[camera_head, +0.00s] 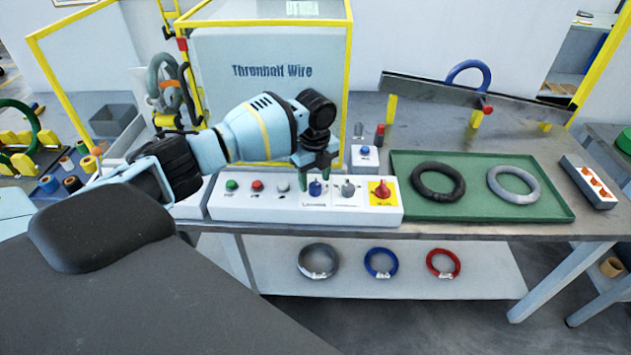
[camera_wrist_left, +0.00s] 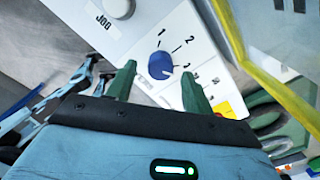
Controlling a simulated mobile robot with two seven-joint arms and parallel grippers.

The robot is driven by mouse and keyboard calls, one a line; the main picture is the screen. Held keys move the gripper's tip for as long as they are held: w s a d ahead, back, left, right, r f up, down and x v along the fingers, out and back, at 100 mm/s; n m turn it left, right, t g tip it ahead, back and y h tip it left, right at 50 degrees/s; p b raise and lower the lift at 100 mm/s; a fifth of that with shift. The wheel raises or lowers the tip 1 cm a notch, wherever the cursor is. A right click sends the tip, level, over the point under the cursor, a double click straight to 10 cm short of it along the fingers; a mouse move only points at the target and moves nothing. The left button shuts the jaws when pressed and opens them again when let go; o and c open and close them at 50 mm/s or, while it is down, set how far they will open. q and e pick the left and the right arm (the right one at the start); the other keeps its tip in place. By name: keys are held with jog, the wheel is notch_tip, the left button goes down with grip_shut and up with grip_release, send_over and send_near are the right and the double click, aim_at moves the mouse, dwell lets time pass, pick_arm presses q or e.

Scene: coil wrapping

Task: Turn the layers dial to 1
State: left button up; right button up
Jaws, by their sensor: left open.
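The layers dial (camera_head: 315,188) is a blue knob on the white control panel (camera_head: 225,207). In the left wrist view the blue dial (camera_wrist_left: 161,65) has printed numbers 1, 2 and 3 around it. A small pale mark shows on the knob's lower right side; I cannot tell exactly which number it points to. My left gripper (camera_head: 317,170) is right above the dial, pointing down. Its green fingers (camera_wrist_left: 158,88) are open, one on each side of the knob in the picture. I cannot tell whether they touch it. My right gripper is not in view.
The panel also carries green, red and grey buttons, a grey knob (camera_head: 348,187) and a red knob on yellow (camera_head: 382,189). A green tray (camera_head: 480,208) with a black and a grey coil lies to the right. A yellow-framed guard (camera_head: 348,80) stands behind.

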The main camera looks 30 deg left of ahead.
pick_arm(q)
jog(key=shift+f, duration=0.9)
jog(key=shift+c, duration=0.3)
jog(key=c, duration=0.9)
